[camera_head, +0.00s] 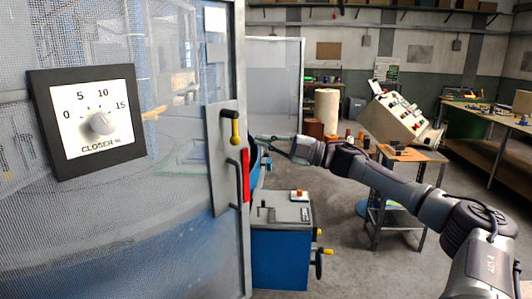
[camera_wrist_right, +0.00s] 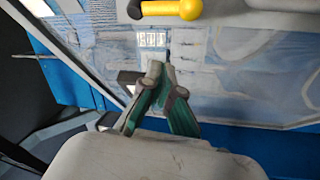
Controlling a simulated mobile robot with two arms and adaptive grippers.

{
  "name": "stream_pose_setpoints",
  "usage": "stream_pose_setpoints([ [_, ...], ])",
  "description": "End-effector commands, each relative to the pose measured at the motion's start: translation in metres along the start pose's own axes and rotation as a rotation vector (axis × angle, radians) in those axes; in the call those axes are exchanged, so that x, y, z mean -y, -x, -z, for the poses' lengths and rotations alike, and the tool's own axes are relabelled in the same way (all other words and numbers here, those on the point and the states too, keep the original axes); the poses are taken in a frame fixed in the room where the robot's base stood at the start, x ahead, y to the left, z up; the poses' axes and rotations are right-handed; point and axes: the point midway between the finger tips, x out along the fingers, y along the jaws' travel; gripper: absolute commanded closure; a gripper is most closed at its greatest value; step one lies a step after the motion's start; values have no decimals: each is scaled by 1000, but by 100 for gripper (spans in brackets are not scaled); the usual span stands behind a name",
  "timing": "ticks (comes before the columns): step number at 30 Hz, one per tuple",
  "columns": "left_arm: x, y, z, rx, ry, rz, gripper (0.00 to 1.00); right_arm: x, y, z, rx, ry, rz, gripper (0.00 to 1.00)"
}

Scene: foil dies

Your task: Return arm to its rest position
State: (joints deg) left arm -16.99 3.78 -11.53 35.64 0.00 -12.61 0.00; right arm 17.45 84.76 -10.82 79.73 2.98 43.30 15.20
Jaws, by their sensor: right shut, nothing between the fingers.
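My right arm (camera_head: 385,182) reaches in from the right side of the head view, stretched out to the left. Its gripper (camera_head: 270,140) is just right of the edge of a mesh-panelled door (camera_head: 180,225). In the right wrist view the gripper (camera_wrist_right: 160,78) has its fingertips together, with nothing between them. The same yellow-ended handle (camera_head: 235,130) is on the door in the head view. My left gripper does not show.
A dial marked CLOSER % (camera_head: 100,122) and a red bar (camera_head: 246,175) are on the door. A blue machine cabinet (camera_head: 282,262) stands below my right gripper. A small table (camera_head: 412,153) and a tilted control console (camera_head: 398,118) stand behind my arm. Floor at right looks clear.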

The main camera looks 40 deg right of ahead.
Motion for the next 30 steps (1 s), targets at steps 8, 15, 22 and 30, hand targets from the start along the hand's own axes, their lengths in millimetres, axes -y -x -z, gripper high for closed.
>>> stream_pose_setpoints([
  [8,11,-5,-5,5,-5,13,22,-2,4,2,-3,0,1,100],
  [15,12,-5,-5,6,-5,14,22,-2,4,1,-3,0,1,100],
  [22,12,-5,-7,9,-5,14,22,-1,4,1,-2,0,1,100],
  [30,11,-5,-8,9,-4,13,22,67,20,-67,157,-129,-53,100],
])
